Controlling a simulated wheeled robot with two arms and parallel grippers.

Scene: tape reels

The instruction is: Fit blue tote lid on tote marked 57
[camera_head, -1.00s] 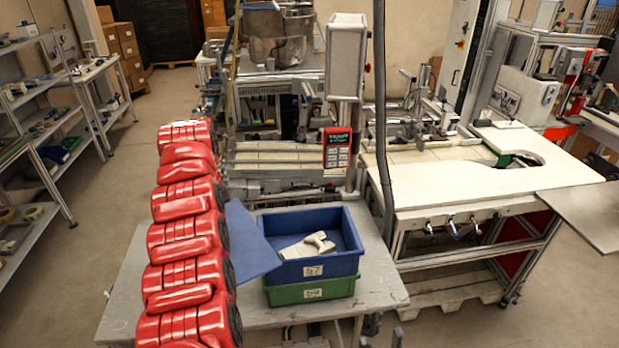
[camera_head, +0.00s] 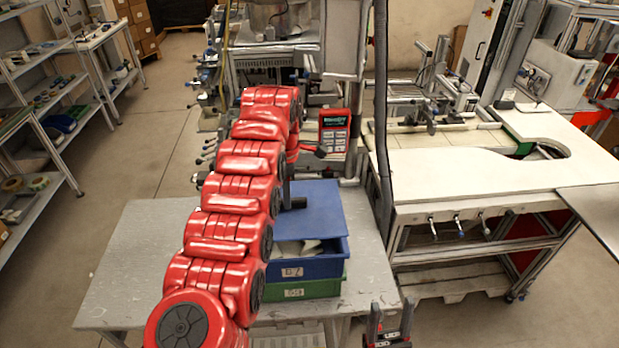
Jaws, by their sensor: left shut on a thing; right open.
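The blue lid (camera_head: 318,213) is over the back of the blue tote (camera_head: 325,267). I cannot tell whether it touches the tote's rim. The blue tote bears a white label that seems to read 57, and pale contents show through the uncovered strip at its front. My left gripper (camera_head: 293,203) is shut on the lid's left edge, partly hidden behind my red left arm. My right gripper (camera_head: 388,318) is open and empty at the bottom edge, to the right of the totes.
The blue tote stands on a green tote (camera_head: 322,289) with its own label, on a grey table (camera_head: 140,265). The table's left part is clear. A grey hose (camera_head: 381,120) hangs just right of the totes. A white workbench (camera_head: 460,175) stands at the right.

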